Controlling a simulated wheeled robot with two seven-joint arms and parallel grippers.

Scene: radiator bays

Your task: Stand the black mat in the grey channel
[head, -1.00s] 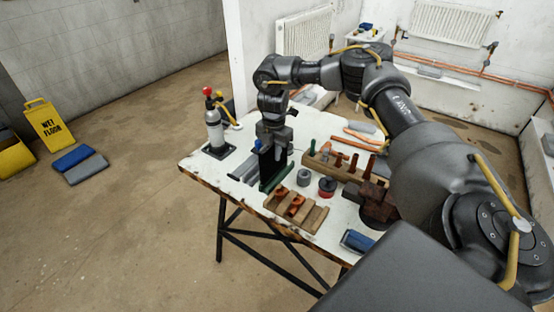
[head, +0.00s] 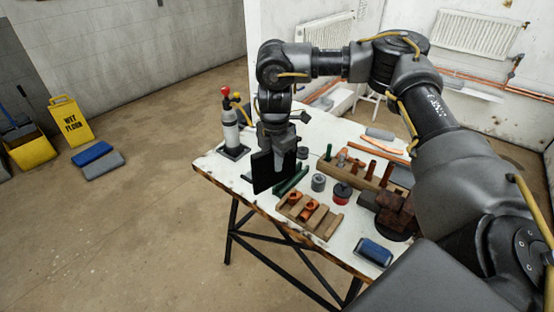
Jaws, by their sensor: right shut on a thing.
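The black mat (head: 262,173) hangs upright from my right gripper (head: 279,160), which is shut on it above the left part of the white table. The grey channel is almost wholly hidden behind the mat; only a small grey sliver (head: 246,177) shows at the mat's left edge. I cannot tell whether the mat's lower edge touches the channel or the table. My left gripper is not in view.
A green strip (head: 293,180) lies just right of the mat. A gas bottle (head: 230,131) stands behind left. A wooden rack (head: 309,216), a grey cylinder (head: 318,183), a red-black tin (head: 341,193) and a blue can (head: 374,252) occupy the table's front and right.

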